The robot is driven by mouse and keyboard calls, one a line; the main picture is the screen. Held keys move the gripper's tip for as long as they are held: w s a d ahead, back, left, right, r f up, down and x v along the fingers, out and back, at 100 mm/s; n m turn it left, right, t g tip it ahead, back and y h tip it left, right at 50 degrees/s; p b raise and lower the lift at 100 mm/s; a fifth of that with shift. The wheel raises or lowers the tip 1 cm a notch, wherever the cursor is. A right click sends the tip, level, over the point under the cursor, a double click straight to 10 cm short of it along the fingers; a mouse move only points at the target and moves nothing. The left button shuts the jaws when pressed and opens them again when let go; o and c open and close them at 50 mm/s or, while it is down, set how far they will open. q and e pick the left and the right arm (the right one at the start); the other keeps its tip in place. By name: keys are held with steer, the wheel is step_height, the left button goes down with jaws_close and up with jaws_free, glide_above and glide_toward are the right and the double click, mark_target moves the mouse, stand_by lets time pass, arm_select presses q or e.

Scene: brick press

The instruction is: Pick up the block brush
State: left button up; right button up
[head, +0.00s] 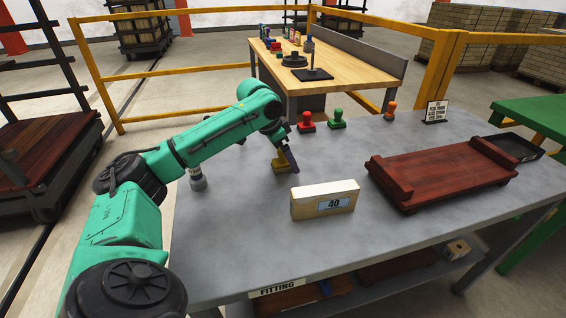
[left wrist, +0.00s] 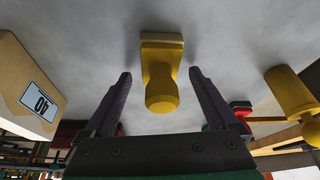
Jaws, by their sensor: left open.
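The block brush, as far as I can tell, is the yellow piece with a flat rectangular base and a knobbed handle (head: 281,166). It stands on the grey table, left of the box marked 40. My left gripper (head: 287,158) is right over it and partly hides it. In the left wrist view the brush (left wrist: 162,92) lies in line with the gap between the open fingers of my left gripper (left wrist: 160,75). A finger shows on each side of the handle, with space on both sides. I cannot tell how far the fingertips reach. My right gripper is not in view.
The box marked 40 (head: 325,200) stands close on the right. Red (head: 306,122) and green (head: 337,119) knobbed pieces stand behind. A dark red wooden tray (head: 440,175) lies to the right. A small pale piece (head: 197,180) is at left. The front table area is clear.

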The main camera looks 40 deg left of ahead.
arm_select(q)
jaws_close()
steer(key=shift+r, duration=0.15)
step_height(320, 180, up, 20)
steer(key=p, duration=0.5)
